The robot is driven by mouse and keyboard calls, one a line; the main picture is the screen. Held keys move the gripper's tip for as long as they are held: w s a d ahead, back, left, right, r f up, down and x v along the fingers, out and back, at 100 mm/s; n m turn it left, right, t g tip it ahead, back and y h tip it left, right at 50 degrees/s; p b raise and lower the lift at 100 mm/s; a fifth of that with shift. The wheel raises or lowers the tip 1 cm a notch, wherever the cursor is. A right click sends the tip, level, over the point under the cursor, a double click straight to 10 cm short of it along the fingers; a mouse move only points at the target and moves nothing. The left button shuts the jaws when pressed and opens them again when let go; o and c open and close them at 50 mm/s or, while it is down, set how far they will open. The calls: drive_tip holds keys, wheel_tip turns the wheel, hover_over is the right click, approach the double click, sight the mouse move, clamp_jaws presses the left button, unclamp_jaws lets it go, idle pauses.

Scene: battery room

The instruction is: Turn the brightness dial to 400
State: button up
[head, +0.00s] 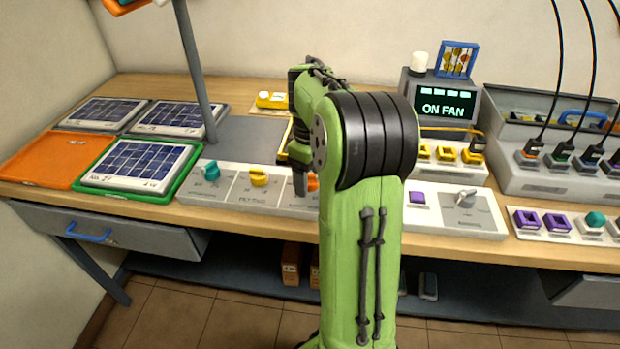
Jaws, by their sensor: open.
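A pale control panel (222,191) along the bench front carries a teal knob (211,171), a yellow knob (259,177) and an orange knob (313,182). The orange knob is partly hidden behind my gripper and arm. Another panel (446,219) to the right has a grey knob (465,198) and a purple button. The dial labels are too small to read, so I cannot tell which one is the brightness dial. My gripper (300,184) points down, open, just beside the orange knob in the picture. I cannot tell whether it touches the knob.
A monitor (446,104) reading "ON FAN" stands behind my arm. Solar panels (143,163), one in a green tray, and an orange mat (47,160) lie left. A grey post (193,70) rises behind the teal knob. A grey case with black cables (551,150) stands right.

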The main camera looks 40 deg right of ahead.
drive_tip(key=c, duration=1.1)
drive_tip(key=shift+o, duration=0.2)
drive_tip(key=shift+r, duration=0.1)
